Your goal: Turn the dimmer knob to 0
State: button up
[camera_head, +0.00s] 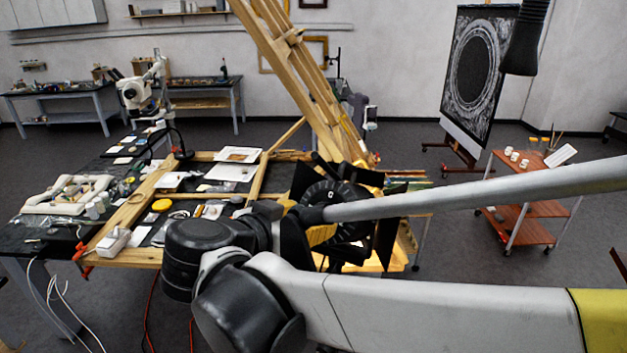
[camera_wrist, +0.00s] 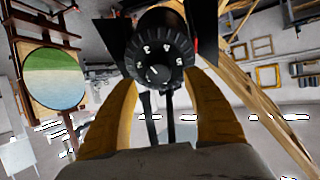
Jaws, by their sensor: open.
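The black dimmer knob (camera_wrist: 158,74) sits at the back of a black studio lamp, ringed by a dial with white numerals; 2, 3, 4 and 5 are readable in the wrist view. A small white mark shows on the knob, but I cannot tell exactly which numeral it points to. My gripper (camera_wrist: 161,84) is open, with one yellow finger on each side of the knob. I cannot tell whether either finger touches it. In the head view the lamp (camera_head: 335,196) is partly behind my arm, and the knob cannot be made out there.
A wooden easel (camera_head: 310,85) rises behind the lamp. A cluttered worktable (camera_head: 150,258) stands to the left. A red trolley (camera_head: 530,210) with jars stands at the right, near a black panel with a ring picture (camera_head: 478,72). Open floor lies between the lamp and trolley.

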aim_at(321, 213)
jog(key=x, duration=0.5)
jog(key=shift+d, duration=0.2)
jog(key=c, duration=1.2)
